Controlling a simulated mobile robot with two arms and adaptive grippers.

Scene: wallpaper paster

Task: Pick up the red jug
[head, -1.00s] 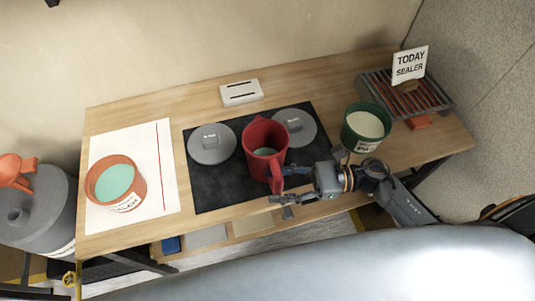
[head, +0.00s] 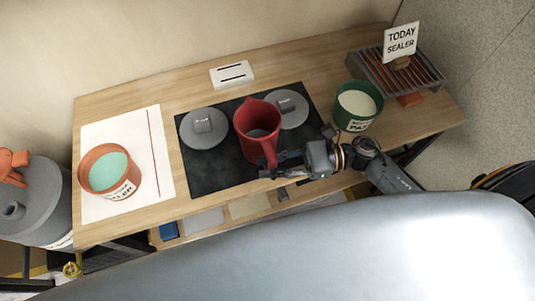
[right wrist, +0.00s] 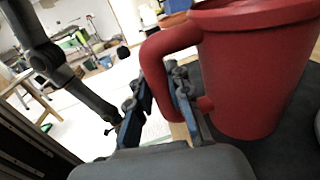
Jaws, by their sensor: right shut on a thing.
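The red jug (head: 250,135) stands upright on the black mat (head: 215,178), its handle turned toward me. My right gripper (head: 277,166) is at the handle, on the near side of the jug. In the right wrist view the jug (right wrist: 250,75) fills the right side, and its handle passes between the fingers of my right gripper (right wrist: 162,85), which is shut on it. The jug's base appears to rest on the mat. My left gripper does not show in the head view.
Two grey lids (head: 204,128) lie on the mat beside the jug. A green pot (head: 357,105) stands close to my right arm. An orange pot (head: 110,172) stands on white paper at left. A rack (head: 385,75) with a "TODAY SEALER" sign (head: 401,42) is at back right.

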